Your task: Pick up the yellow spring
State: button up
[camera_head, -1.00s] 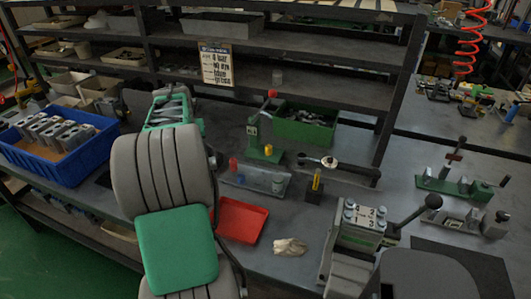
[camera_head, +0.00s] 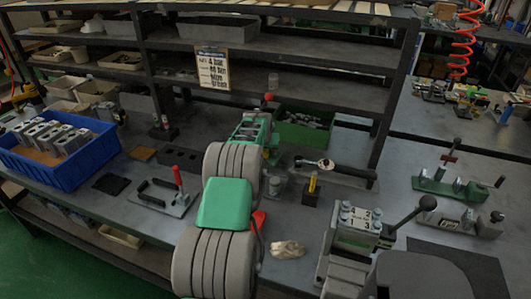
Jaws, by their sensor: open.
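A small upright yellow piece (camera_head: 313,183), which looks like the yellow spring, stands in a small black block (camera_head: 311,196) on the bench, right of my arm. It is too small for me to make out coils. My gripper (camera_head: 252,128), grey and green, is at the far end of my arm, left of and beyond the yellow piece and apart from it. It is open, and I see nothing held in it. My arm hides most of the rail fixture and the red tray (camera_head: 259,221) behind it.
A torque wrench (camera_head: 326,165) lies behind the yellow piece. A valve block with a lever (camera_head: 358,222) stands to the right, a crumpled cloth (camera_head: 287,249) in front. A green bin (camera_head: 304,128) and a red-knobbed lever (camera_head: 268,98) are near my gripper.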

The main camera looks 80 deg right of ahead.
grip_shut()
dwell(0.4)
jog(key=shift+r, duration=0.15)
jog(key=shift+r, duration=0.3)
notch_tip(320, 180, up, 3)
jog(key=shift+w+a+f+b, duration=0.1)
jog(key=shift+f+b, duration=0.1)
jog(key=shift+b, duration=0.35)
jog(key=w+a+r+b, duration=0.1)
jog(key=w+a+r, duration=0.1)
jog(key=a+r, duration=0.2)
jog(key=w+a+r+b, duration=0.1)
jog(key=w+a+r, duration=0.2)
jog(key=a+r, duration=0.2)
jog(key=a, duration=0.3)
jog(key=shift+w+a+r, duration=0.25)
jog(key=shift+w+a, duration=0.05)
jog(key=shift+w, duration=0.05)
